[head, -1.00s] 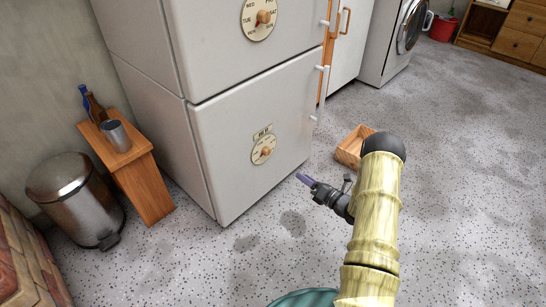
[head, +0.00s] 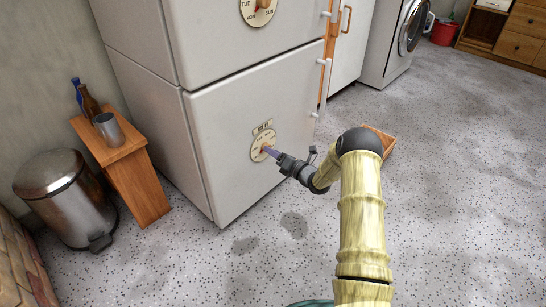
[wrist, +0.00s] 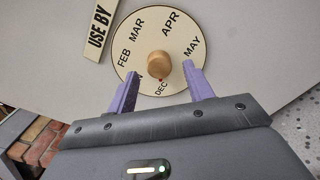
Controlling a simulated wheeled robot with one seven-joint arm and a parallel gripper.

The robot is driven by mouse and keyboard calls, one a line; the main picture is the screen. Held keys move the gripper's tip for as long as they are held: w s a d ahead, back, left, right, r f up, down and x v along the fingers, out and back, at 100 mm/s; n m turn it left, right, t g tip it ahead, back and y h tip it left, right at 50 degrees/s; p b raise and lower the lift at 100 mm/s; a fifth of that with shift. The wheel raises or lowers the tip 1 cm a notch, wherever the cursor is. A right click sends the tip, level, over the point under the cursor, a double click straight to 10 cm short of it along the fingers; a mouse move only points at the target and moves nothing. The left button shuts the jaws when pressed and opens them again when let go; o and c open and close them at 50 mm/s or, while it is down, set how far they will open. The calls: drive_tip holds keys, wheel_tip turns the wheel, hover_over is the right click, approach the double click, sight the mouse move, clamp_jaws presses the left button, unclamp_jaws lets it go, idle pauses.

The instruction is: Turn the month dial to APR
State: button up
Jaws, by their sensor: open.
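The month dial (wrist: 150,35) is a round cream plate on the lower fridge door; it also shows in the head view (head: 257,136). In the wrist view FEB, MAR, APR, MAY and DEC can be read; part of another label is hidden by the left finger. Its orange-brown knob (wrist: 159,63) has a small dark red mark on its DEC side, so it appears to point at DEC. My gripper (wrist: 160,71) is open, its two purple fingers on either side of the knob's lower side. I cannot tell whether they touch the dial plate. Gaps show between fingers and knob.
A "USE BY" label (wrist: 100,30) sits beside the dial. A weekday dial (head: 258,10) is on the upper door. A wooden crate (head: 388,142) lies on the floor, partly behind my arm. A stool (head: 137,185) and steel bin (head: 65,195) stand left.

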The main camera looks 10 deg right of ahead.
drive_tip(key=shift+w+a, duration=0.3)
drive_tip(key=shift+w, duration=0.15)
drive_tip(key=shift+c, duration=0.2)
drive_tip(key=c, duration=0.9)
drive_tip(key=shift+c, duration=0.2)
